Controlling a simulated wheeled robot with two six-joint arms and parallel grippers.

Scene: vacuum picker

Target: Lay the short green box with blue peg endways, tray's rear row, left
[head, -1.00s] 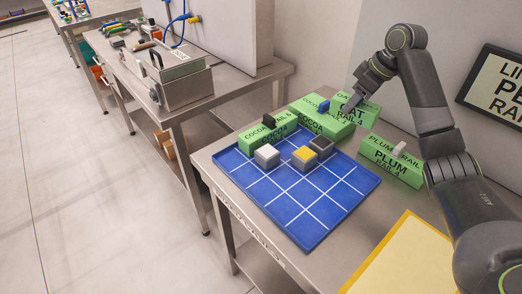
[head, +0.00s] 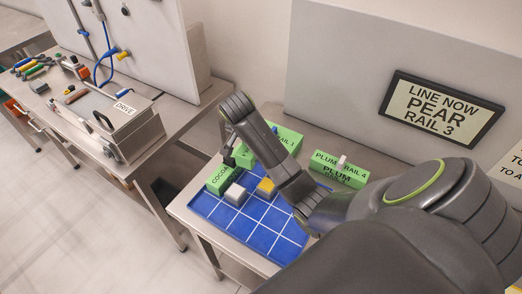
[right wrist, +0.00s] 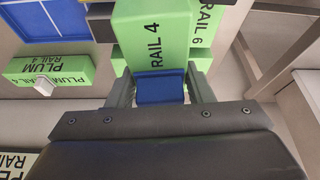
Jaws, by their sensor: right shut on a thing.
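My right gripper (right wrist: 160,90) is shut on the blue peg (right wrist: 160,87) of a green box (right wrist: 153,35) marked RAIL 4, in the right wrist view. My left gripper is not in view.
A green cocoa box (head: 219,180) stands at the tray's left rear. A plum RAIL 4 box (head: 340,170) with a white peg stands to the right. The tray's front cells are clear.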

